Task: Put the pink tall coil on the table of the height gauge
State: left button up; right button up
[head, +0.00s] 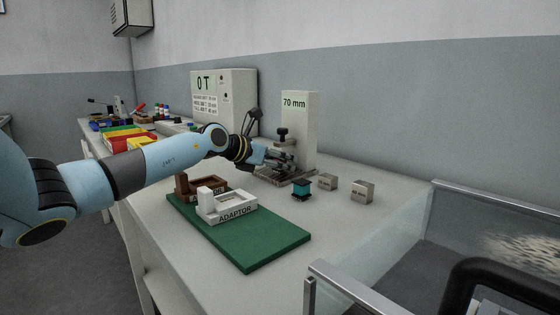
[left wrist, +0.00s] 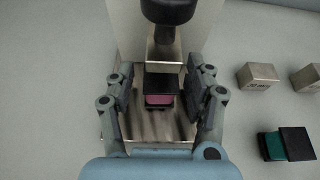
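The pink tall coil (left wrist: 159,100), with black end plates, is on the grooved metal table (left wrist: 147,128) of the height gauge, below the gauge's block and black knob. My left gripper (left wrist: 160,92) has one finger on each side of the coil, with a gap on both sides, so it is open. In the head view my left gripper (head: 283,160) reaches in at the height gauge (head: 299,135), a grey column marked 70 mm. The coil cannot be made out there. My right gripper is not in view.
A teal coil with black plates (head: 301,189) and two metal blocks (head: 327,182) (head: 363,191) stand right of the gauge. A green board (head: 255,242) carries a white adaptor holder (head: 228,206) and a brown holder (head: 218,183). A clear-walled bin (head: 480,215) stands at the right.

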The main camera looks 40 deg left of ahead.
pick_arm(q)
jog(key=shift+s+r, duration=0.15)
jog(key=shift+r, duration=0.05)
jog(key=p+v, duration=0.3)
jog(key=v, duration=0.2)
jog(key=p+v, duration=0.3)
jog(key=v, duration=0.2)
jog(key=shift+r, duration=0.25)
jog(key=shift+s+r+p, duration=0.2)
jog(key=shift+s+p, duration=0.4)
jog(key=shift+s+f, duration=0.1)
jog(key=shift+s, duration=0.05)
